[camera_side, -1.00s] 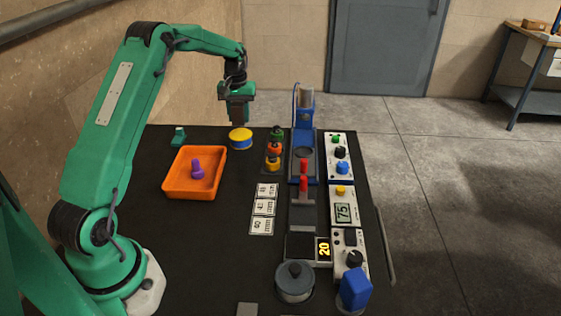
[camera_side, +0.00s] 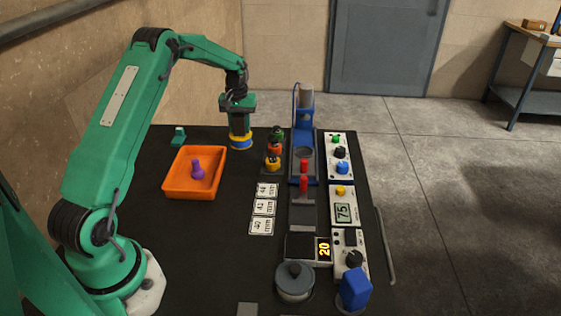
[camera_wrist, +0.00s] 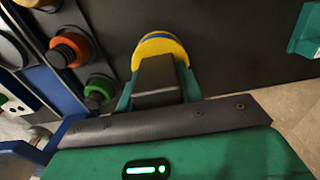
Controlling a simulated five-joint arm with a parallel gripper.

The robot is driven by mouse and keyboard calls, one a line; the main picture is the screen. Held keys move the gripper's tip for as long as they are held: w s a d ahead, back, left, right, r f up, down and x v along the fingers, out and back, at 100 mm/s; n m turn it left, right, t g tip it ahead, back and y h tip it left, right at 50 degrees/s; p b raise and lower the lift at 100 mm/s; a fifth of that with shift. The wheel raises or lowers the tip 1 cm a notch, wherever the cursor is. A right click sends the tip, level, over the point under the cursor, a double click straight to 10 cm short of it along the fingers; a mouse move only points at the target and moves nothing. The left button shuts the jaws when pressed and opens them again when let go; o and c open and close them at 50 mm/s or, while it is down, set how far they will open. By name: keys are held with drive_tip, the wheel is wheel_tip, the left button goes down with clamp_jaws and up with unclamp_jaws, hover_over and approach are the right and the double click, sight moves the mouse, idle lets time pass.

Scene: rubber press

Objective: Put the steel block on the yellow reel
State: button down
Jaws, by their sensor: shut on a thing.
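The yellow reel (camera_side: 240,143), yellow on top with a blue band, stands at the back of the black table in the side view. It also shows in the wrist view (camera_wrist: 161,45), partly hidden behind the steel block. My gripper (camera_side: 239,128) is directly over the reel, pointing down. It is shut on the steel block (camera_wrist: 157,80), a dark grey block between the jaws in the wrist view. The block appears to be at or just above the reel's top; I cannot tell if they touch. In the side view the jaws largely hide the block.
An orange tray (camera_side: 168,190) with a purple piece (camera_side: 198,168) lies to the left. A rack of green, orange and yellow knobs (camera_side: 273,150) stands close to the right of the reel, with the blue press (camera_side: 304,120) beyond it. A small green piece (camera_side: 179,136) is at the back left.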

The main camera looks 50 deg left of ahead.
sight(239, 115)
drive_tip(key=c, duration=0.9)
unclamp_jaws()
drive_tip(key=shift+f, duration=0.15)
drive_tip(key=shift+r, duration=0.2)
wheel_tip(239, 115, up, 12)
drive_tip(key=shift+d, duration=0.1)
